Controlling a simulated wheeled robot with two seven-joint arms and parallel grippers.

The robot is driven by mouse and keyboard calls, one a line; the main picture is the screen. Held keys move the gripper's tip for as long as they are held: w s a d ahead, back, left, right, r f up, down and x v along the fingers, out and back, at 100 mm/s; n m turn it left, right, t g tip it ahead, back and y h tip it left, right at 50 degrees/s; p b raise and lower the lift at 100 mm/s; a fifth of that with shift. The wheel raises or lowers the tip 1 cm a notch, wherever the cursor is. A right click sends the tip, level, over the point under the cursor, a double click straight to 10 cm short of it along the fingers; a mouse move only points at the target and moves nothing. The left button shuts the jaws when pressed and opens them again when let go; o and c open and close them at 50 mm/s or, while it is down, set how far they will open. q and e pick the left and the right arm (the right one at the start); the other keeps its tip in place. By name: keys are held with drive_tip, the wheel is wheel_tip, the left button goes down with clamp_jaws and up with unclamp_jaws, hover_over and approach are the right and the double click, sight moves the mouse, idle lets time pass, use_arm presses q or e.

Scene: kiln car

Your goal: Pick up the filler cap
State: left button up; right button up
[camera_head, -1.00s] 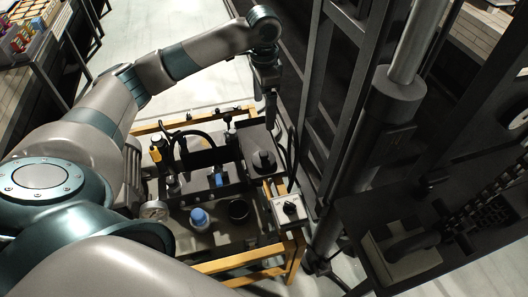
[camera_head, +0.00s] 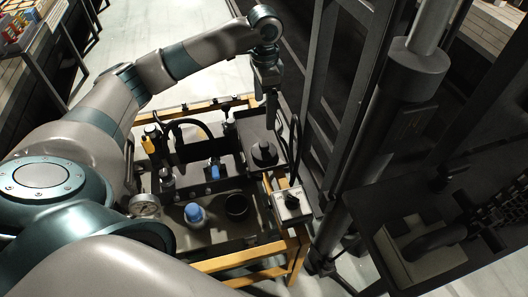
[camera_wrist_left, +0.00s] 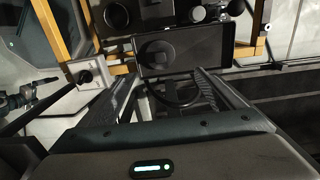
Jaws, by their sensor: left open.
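The filler cap appears to be the dark round cap with a raised grip (camera_head: 264,153) lying on a black tray (camera_head: 252,133) at the right of the yellow-framed unit. In the left wrist view the cap (camera_wrist_left: 157,54) sits at the left part of the tray (camera_wrist_left: 208,45), beyond the fingertips. My left gripper (camera_head: 271,122) points down above the tray, just behind the cap in the head view. It is open and empty, and its two fingers (camera_wrist_left: 171,76) stand apart from the cap in the left wrist view. My right gripper is out of view.
A switch box (camera_head: 292,205) with a black knob stands close to the tray. A blue cap (camera_head: 194,213), a dark round opening (camera_head: 236,205) and a gauge (camera_head: 144,205) are on the unit. Thick dark posts (camera_head: 347,130) rise close on the right.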

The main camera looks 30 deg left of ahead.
use_arm(q)
drive_tip(key=shift+f, duration=0.1)
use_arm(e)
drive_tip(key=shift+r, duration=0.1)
use_arm(q)
approach(264, 144)
wheel_tip(264, 144, down, 5)
drive_tip(key=shift+f, duration=0.1)
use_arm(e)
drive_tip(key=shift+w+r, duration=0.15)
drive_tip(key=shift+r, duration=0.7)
use_arm(q)
drive_tip(key=shift+f, duration=0.5)
wheel_tip(264, 144, down, 3)
drive_tip(key=shift+f+b, duration=0.1)
drive_tip(key=shift+b, duration=0.2)
drive_tip(key=shift+f, duration=0.5)
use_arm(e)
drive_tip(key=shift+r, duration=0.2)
